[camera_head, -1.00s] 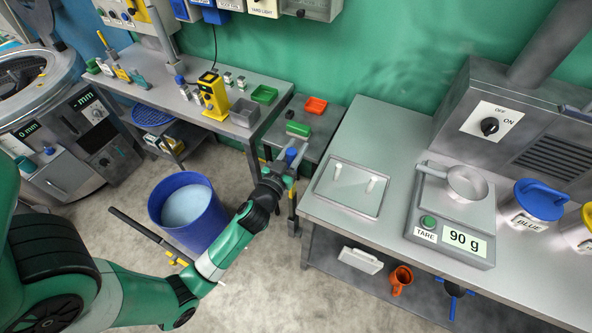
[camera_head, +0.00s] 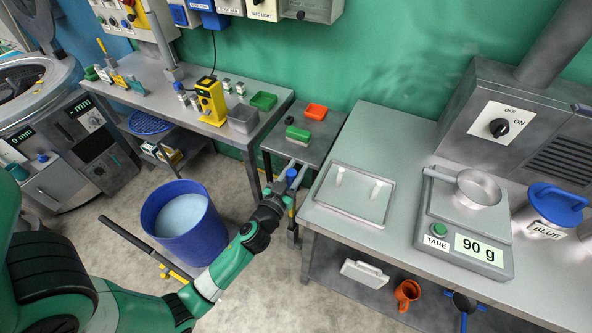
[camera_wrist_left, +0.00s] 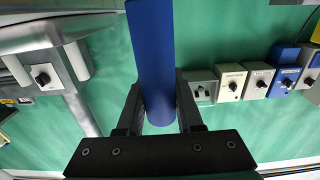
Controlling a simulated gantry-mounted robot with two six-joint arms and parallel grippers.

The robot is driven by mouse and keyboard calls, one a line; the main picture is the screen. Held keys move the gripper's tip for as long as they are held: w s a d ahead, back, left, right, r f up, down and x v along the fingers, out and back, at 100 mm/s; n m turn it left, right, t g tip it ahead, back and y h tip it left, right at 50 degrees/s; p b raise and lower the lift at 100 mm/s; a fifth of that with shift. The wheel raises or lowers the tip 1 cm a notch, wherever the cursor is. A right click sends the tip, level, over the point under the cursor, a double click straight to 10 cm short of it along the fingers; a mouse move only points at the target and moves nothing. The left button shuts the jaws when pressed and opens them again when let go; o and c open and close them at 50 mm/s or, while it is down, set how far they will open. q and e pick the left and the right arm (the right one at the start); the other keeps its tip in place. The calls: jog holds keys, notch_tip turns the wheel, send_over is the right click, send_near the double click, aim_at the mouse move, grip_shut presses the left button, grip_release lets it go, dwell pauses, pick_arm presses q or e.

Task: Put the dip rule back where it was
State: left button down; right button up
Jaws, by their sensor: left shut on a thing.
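My left gripper (camera_head: 287,177) is shut on a blue cylindrical handle (camera_wrist_left: 153,60), which appears to belong to the dip rule. In the left wrist view the handle stands upright in the picture between the two dark fingers. In the head view the blue handle (camera_head: 291,174) shows small at the fingertips, near the front edge of the low grey side table. The rest of the rule is hard to make out against the table leg. My right gripper is not in view.
A blue drum (camera_head: 166,244) stands on the floor at left. The right bench (camera_head: 320,216) carries a shallow tray (camera_head: 333,205) and a scale (camera_head: 462,236) reading 90 g.

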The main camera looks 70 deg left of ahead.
pick_arm(q)
jog(key=shift+f, duration=0.2)
jog(key=c, duration=0.6)
grip_release()
jog(key=shift+o, duration=0.2)
jog(key=b+v, duration=0.3)
jog(key=v, duration=0.9)
jog(key=shift+r, duration=0.25)
